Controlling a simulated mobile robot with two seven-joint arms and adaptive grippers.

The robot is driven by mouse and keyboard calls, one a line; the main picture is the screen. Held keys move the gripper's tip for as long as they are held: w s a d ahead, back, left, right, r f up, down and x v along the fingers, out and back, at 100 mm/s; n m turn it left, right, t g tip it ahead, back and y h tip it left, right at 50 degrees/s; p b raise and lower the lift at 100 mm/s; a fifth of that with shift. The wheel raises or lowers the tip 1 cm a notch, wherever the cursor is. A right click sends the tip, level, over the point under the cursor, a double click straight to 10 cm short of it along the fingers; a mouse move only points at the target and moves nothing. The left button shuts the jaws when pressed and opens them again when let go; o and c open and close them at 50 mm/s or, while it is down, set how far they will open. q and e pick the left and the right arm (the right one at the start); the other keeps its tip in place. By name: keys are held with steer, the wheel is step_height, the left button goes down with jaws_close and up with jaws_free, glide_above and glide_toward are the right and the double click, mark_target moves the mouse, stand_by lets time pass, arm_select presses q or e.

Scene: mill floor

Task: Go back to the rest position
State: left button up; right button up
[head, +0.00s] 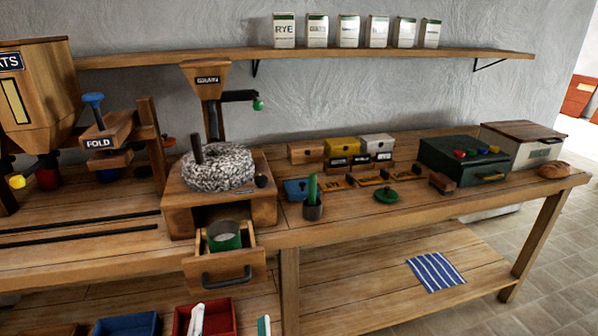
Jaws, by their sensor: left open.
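My left gripper (230,318) shows only at the bottom edge, where two pale fingertips stand well apart, in front of the lower shelf and the red bin. It is open, with nothing seen between the tips. Its palm and my left arm are below the picture. My right gripper and arm are not in view.
Above is an open drawer (230,266) with a green-and-white cup (224,236), under a grain mill (220,190). The workbench (400,222) holds small boxes, a green disc (386,195) and a dark green case (463,160). A red bin (222,317) and blue bin (128,325) stand below.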

arm_select(q)
steer(key=s+d+f+m+g+h, duration=0.15)
steer(key=f+m+h, duration=0.4)
steer(key=m, duration=0.65)
steer(key=d+f+m+g+h, duration=0.2)
steer(key=f+m+h, duration=0.2)
steer(key=f+m, duration=0.5)
steer(key=s+a+f+m+g+y, duration=0.2)
steer(key=s+a+f+m+g, duration=0.1)
steer(key=a+f+m, duration=0.3)
steer(key=s+a+f+m+g+y+p, duration=0.1)
steer(key=s+a+f+m+g, duration=0.2)
steer(key=a+f+m, duration=0.3)
step_height(320, 180, down, 5)
steer(key=shift+s+f+m+g+y, duration=0.15)
steer(key=shift+s+m+g+y, duration=0.15)
steer(key=shift+m, duration=0.6)
